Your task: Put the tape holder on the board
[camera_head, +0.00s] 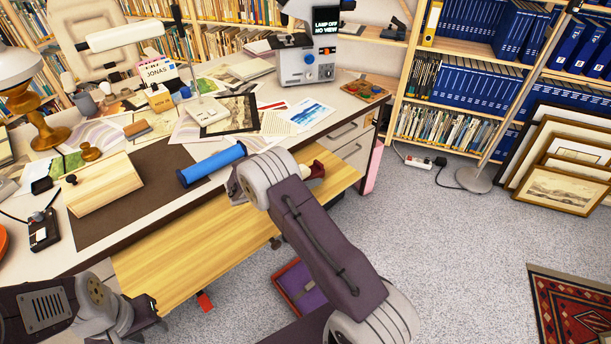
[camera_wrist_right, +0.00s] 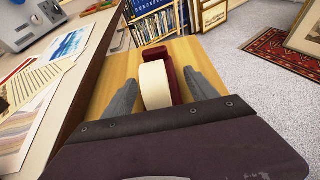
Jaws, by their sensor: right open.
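The tape holder, dark red with a cream roll (camera_wrist_right: 157,84), lies between the spread fingers of my right gripper (camera_wrist_right: 158,75) in the right wrist view. The holder appears to rest on the board's right part; exact contact is hidden. My right gripper is open. My left gripper (camera_head: 145,308) is low at the left, its jaw gap unclear.
A red bin with purple inside (camera_head: 300,288) stands on the floor. The board's left part is clear.

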